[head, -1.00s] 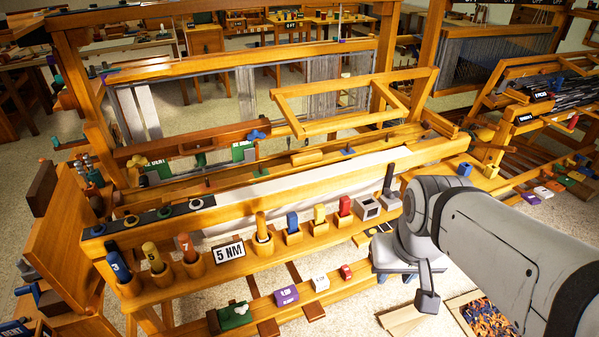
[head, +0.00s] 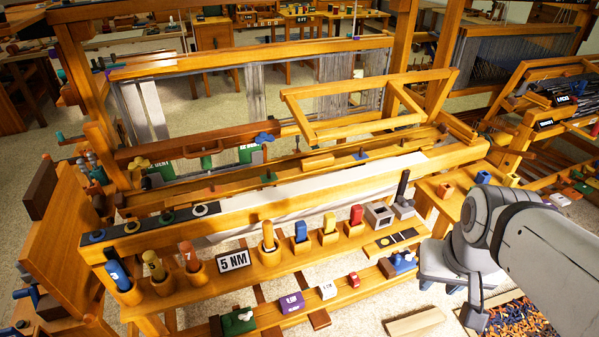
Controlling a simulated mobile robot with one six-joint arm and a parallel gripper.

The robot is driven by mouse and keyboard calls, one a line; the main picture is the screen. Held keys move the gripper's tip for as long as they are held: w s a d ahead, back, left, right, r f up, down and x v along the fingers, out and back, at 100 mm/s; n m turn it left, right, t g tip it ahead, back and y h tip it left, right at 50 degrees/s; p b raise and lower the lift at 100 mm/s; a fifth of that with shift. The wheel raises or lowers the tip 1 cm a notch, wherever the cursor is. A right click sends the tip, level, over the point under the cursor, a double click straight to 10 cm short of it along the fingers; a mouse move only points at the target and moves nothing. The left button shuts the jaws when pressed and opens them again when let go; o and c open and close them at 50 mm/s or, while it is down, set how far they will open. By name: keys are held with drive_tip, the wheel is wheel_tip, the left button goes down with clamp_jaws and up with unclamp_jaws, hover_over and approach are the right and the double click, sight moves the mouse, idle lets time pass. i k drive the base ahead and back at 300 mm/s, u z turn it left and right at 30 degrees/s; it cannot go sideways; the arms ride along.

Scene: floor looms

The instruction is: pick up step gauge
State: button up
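I cannot tell for sure which piece is the step gauge. Candidates on the loom's front shelf are a grey block with a square opening (head: 379,215) and a grey piece with an upright black handle (head: 402,205).
The shelf also holds several coloured-handled tools (head: 301,238) and a "5 NM" sign (head: 233,260). A crate of scraps (head: 520,325) stands on the floor at lower right.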

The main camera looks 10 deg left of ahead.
sight(268, 245)
drive_tip(key=z, duration=0.05)
drive_tip(key=i, duration=0.25)
drive_tip(key=z, duration=1.6)
drive_tip(key=k, duration=2.2)
drive_tip(key=u, duration=0.95)
drive_tip(key=i, duration=0.75)
